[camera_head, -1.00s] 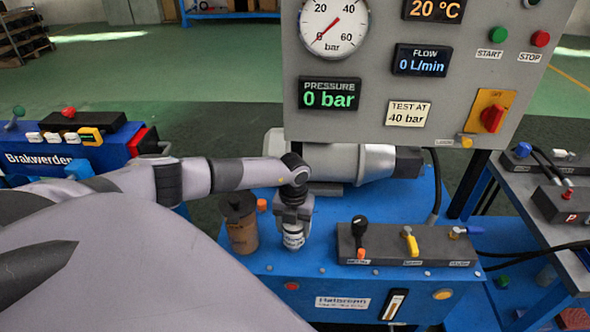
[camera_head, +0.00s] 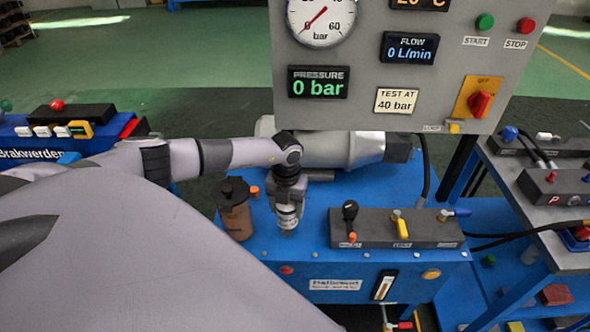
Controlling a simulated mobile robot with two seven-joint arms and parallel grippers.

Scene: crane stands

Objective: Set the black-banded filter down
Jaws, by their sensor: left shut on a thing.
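My left gripper (camera_head: 288,200) points down over the blue bench top (camera_head: 310,264), between the brown canister and the dark valve block. It is shut on a small pale filter (camera_head: 287,221) with dark markings, which I take for the black-banded filter. The filter is upright. Its lower end is at or just above the bench top; I cannot tell whether it touches. The gripper hides the filter's upper part. My right gripper is not in view.
A brown canister (camera_head: 236,219) with a dark lid stands close left of the filter. A valve block (camera_head: 375,229) with levers is to the right. A grey cylinder (camera_head: 340,150) lies behind, under the gauge panel (camera_head: 440,100). Bare bench lies in front of the filter.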

